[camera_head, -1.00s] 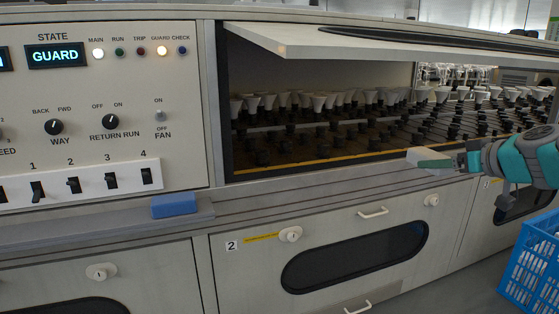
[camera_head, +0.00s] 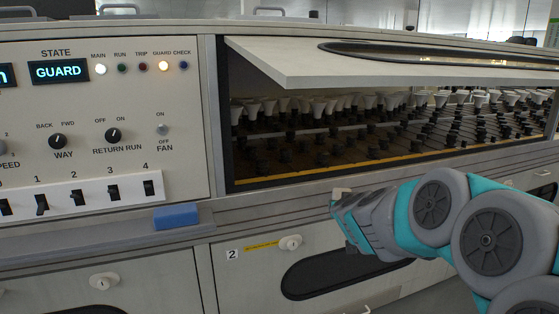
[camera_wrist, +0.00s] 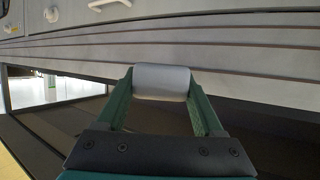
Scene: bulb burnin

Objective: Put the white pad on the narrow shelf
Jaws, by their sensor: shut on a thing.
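The white pad (camera_wrist: 161,82) is held between the two green fingers of my gripper (camera_wrist: 160,88), which is shut on it, in the wrist view. In the head view only a small pale piece of the pad (camera_head: 342,190) shows past my wrist, and the fingers are hidden behind it. The narrow grey shelf (camera_head: 100,238) runs below the switch panel at the left of the head view. My gripper is to the right of this shelf, in front of the machine's ribbed front edge. The pad is apart from the shelf.
A blue block (camera_head: 176,216) lies at the right part of the shelf; the shelf left of it looks clear. Above my gripper, a raised hatch (camera_head: 340,72) overhangs an open bay with several white-topped sockets (camera_head: 320,108). Switches (camera_head: 95,196) stick out above the shelf.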

